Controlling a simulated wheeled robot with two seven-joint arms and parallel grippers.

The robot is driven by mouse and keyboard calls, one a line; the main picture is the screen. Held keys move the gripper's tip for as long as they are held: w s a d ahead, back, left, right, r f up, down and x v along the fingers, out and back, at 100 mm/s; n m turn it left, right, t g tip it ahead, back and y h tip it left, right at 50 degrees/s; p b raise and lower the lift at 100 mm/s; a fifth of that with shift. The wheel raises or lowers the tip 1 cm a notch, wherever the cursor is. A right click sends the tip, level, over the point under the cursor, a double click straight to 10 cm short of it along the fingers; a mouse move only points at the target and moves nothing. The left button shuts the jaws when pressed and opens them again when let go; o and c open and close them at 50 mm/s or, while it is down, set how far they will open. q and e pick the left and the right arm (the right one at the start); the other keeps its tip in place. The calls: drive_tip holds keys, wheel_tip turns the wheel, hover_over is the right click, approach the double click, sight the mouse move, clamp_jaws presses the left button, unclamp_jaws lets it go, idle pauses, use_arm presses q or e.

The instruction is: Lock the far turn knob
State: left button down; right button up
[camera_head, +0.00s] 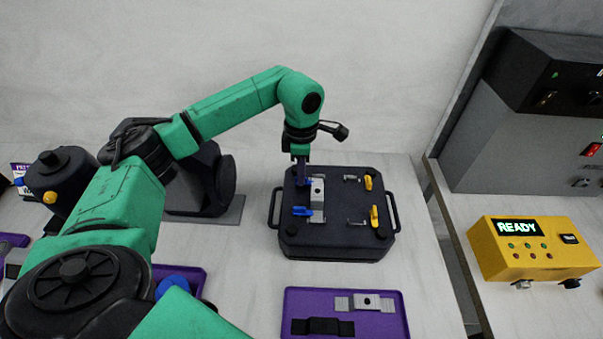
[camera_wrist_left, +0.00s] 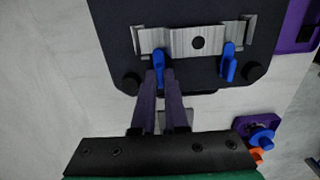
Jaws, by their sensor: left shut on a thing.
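The far turn knob is blue. In the head view a little of it (camera_head: 307,183) shows under my left gripper (camera_head: 302,180), at the left side of a silver bracket (camera_head: 318,191) on a dark fixture plate (camera_head: 340,239). In the left wrist view the far knob (camera_wrist_left: 158,62) sits between the fingertips of my left gripper (camera_wrist_left: 160,85), which is shut on it. The near blue knob (camera_head: 302,211) lies free at the same side of the bracket; it also shows in the left wrist view (camera_wrist_left: 229,64). The right gripper is not in view.
Two yellow knobs (camera_head: 368,183) (camera_head: 374,216) are on the plate's right side. A purple tray (camera_head: 365,326) with a silver bracket and a black part lies in front. A yellow READY box (camera_head: 520,257) stands at right. Bare table lies right of the plate.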

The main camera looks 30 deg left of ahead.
use_arm(q)
drive_tip(key=shift+w+r, duration=0.1)
drive_tip(key=shift+r, duration=0.05)
drive_tip(key=c, duration=0.9)
unclamp_jaws()
drive_tip(key=shift+c, duration=0.2)
wheel_tip(320, 180, up, 14)
drive_tip(key=shift+r, duration=0.25)
